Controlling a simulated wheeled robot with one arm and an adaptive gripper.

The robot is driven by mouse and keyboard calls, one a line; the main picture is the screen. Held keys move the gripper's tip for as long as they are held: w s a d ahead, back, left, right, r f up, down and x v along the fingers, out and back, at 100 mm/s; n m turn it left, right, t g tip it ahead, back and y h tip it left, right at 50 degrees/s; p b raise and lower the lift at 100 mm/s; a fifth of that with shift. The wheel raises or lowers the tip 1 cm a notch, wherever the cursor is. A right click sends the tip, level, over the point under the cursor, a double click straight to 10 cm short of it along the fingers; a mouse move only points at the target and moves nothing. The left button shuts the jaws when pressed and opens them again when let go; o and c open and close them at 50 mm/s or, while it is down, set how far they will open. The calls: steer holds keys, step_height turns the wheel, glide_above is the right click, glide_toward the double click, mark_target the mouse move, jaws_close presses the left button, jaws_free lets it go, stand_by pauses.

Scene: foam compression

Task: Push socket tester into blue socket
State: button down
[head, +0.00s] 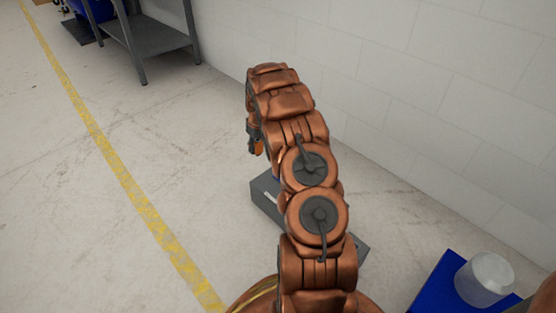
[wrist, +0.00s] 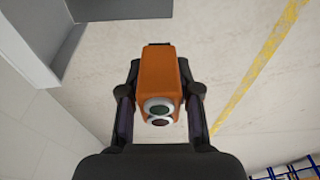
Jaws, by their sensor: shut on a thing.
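The orange socket tester (wrist: 157,78) is between the two dark fingers of my gripper (wrist: 160,100) in the wrist view. Two round lenses show on its near face, and a dark part sticks out at its far end. My gripper is shut on it, with a finger against each side. In the head view a bit of orange (head: 259,148) shows by my gripper (head: 254,138), mostly hidden behind my arm. No blue socket can be made out in either view. The floor is visible beyond the tester in the wrist view.
A grey box (head: 265,190) stands on the floor, partly behind my arm; a grey structure (wrist: 110,10) fills the wrist view's top left. A blue surface with a clear cylinder (head: 484,279) is at lower right. A white wall (head: 430,100) runs along the right. A grey table (head: 155,38) stands farther back.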

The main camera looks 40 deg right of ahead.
steer(key=shift+s+d+f+b, duration=0.65)
steer(key=shift+d+f, duration=0.65)
steer(key=shift+f, duration=0.75)
steer(key=shift+s+d+f+b, duration=0.45)
steer(key=shift+s+d+f, duration=0.25)
steer(key=shift+d+f, duration=1)
steer(key=shift+s+d+f+b, duration=0.65)
steer(key=shift+d+f, duration=0.3)
steer(key=shift+f, duration=1.45)
steer(key=shift+f+p, duration=0.4)
steer(key=shift+f, duration=0.55)
steer(key=shift+s+f+p, duration=0.1)
steer(key=shift+f+p, duration=0.1)
steer(key=shift+p, duration=0.6)
steer(key=shift+f, duration=0.9)
steer(key=c, duration=0.7)
jaws_free()
steer(key=shift+r, duration=0.15)
